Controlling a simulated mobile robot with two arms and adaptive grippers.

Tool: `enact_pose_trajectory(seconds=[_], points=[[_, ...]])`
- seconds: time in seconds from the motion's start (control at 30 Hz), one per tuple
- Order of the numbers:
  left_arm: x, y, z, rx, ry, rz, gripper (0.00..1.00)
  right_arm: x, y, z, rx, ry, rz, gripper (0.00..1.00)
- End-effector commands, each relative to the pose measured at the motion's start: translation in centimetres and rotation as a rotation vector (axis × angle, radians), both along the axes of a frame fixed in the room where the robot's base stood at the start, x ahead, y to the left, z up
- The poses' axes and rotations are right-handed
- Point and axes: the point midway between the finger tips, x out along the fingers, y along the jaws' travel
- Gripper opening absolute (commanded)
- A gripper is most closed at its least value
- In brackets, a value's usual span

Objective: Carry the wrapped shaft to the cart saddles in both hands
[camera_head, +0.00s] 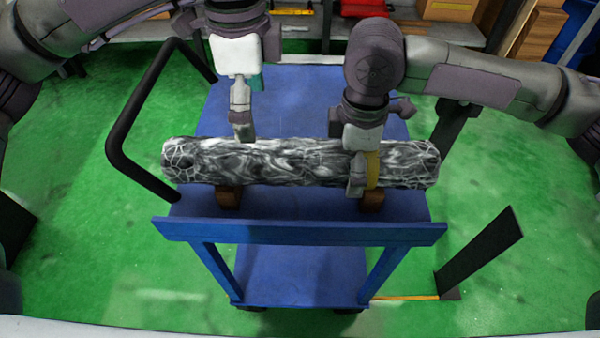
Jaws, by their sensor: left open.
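The wrapped shaft (270,163), with black-and-white marbled wrapping, lies level across the blue cart (300,90). Two brown saddles, the left one (229,198) and the right one (372,200), show beneath it; the wrapping hides where they meet.
A black push handle (125,130) rises at the cart's left side. A dark angled post (480,252) stands on the green floor at right. Shelves with boxes (450,10) line the back. Green floor is open left of the cart.

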Motion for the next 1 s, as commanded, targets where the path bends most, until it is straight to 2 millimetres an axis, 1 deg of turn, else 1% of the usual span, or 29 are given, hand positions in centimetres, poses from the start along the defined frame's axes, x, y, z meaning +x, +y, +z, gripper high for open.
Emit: enact_pose_trajectory(seconds=[0.17, 0.4, 0.5, 0.6, 0.7, 1.0], points=[[0.0, 0.0, 0.1, 0.000, 0.000, 0.000, 1.00, 0.1, 0.1, 3.0, 0.004, -0.005, 0.000, 1.00], [0.0, 0.0, 0.0, 0.000, -0.001, 0.000, 1.00, 0.1, 0.1, 8.1, 0.003, -0.005, 0.000, 1.00], [0.0, 0.0, 0.0, 0.000, -0.001, 0.000, 1.00, 0.1, 0.1, 9.7, 0.002, -0.003, 0.000, 1.00], [0.0, 0.0, 0.0, 0.000, -0.001, 0.000, 1.00, 0.1, 0.0, 10.8, 0.002, -0.002, 0.000, 1.00], [0.0, 0.0, 0.0, 0.000, -0.001, 0.000, 1.00, 0.0, 0.0, 11.4, 0.001, -0.002, 0.000, 1.00], [0.0, 0.0, 0.0, -0.001, -0.001, 0.000, 1.00, 0.0, 0.0, 11.6, 0.001, -0.001, 0.000, 1.00]])
